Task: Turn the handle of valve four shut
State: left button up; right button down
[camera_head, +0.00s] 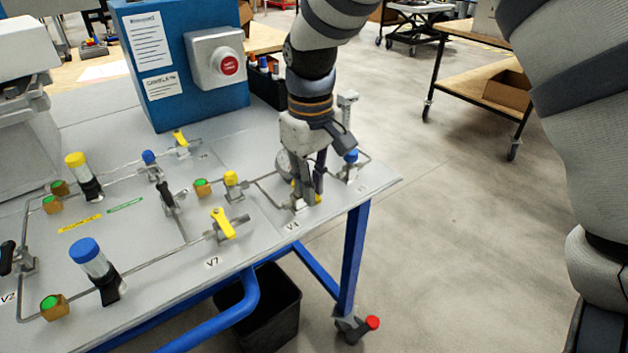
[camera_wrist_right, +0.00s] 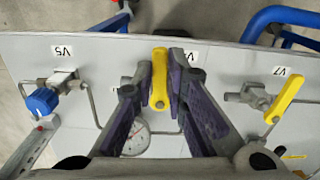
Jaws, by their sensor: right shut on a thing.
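My right gripper (camera_head: 307,198) points down over valve four, beside its V4 label (camera_head: 292,225) near the table's front right edge. In the right wrist view, the yellow handle (camera_wrist_right: 159,75) of valve four stands between the two purple-lined fingers of this gripper (camera_wrist_right: 160,68), which is shut on it. The handle runs nearly up and down in that picture. In the head view, the fingers hide most of it and only small yellow bits show. The valve body is mostly hidden. My left gripper is not in view.
The V7 valve's yellow handle (camera_head: 222,223) is left of the gripper and also shows in the wrist view (camera_wrist_right: 284,98). A blue-handled valve (camera_wrist_right: 42,101) by the V5 label and a round gauge (camera_wrist_right: 136,140) are close. A blue box (camera_head: 180,60) stands behind.

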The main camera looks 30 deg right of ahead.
jog(key=shift+a+m, duration=0.2)
jog(key=shift+m, duration=0.3)
jog(key=c, duration=1.6)
grip_release()
jog(key=shift+r, duration=0.1)
notch_tip(320, 180, up, 12)
